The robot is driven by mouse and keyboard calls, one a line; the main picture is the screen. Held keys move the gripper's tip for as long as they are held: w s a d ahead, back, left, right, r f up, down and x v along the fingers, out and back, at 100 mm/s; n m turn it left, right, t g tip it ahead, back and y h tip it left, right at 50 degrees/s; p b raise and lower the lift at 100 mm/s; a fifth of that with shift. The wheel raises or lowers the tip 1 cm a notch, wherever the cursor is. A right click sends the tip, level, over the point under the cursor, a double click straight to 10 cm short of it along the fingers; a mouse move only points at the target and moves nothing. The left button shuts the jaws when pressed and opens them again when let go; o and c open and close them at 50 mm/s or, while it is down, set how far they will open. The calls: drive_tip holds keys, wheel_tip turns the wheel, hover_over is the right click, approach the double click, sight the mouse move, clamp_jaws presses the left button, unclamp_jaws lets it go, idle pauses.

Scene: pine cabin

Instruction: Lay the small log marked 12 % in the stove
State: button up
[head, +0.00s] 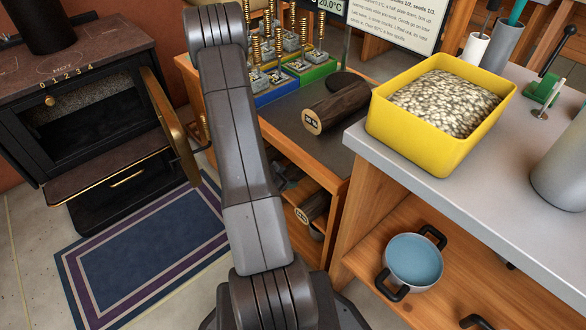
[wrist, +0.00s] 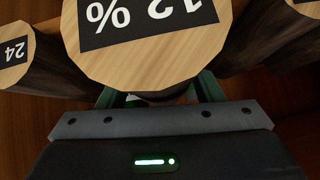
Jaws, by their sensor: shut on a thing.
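The small log marked 12 % (wrist: 150,45) fills the upper middle of the wrist view, its pale end face towards the camera and its label upside down. My gripper (wrist: 155,98) is shut on this log, with green fingers partly visible beneath it.
In the wrist view, a log marked 24 (wrist: 14,62) lies to the left and another log (wrist: 275,35) to the right, both close. A log (head: 338,108) lies on the bench top; another (head: 312,207) shows on the shelf below. A blue rug (head: 150,250) lies before the stove.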

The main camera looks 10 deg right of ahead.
drive_tip(key=s+a+p, duration=0.2)
drive_tip(key=s+a, duration=0.6)
drive_tip(key=a, duration=0.1)
drive_tip(key=shift+s+a, duration=0.25)
drive_tip(key=shift+a, duration=0.1)
idle(0.4)
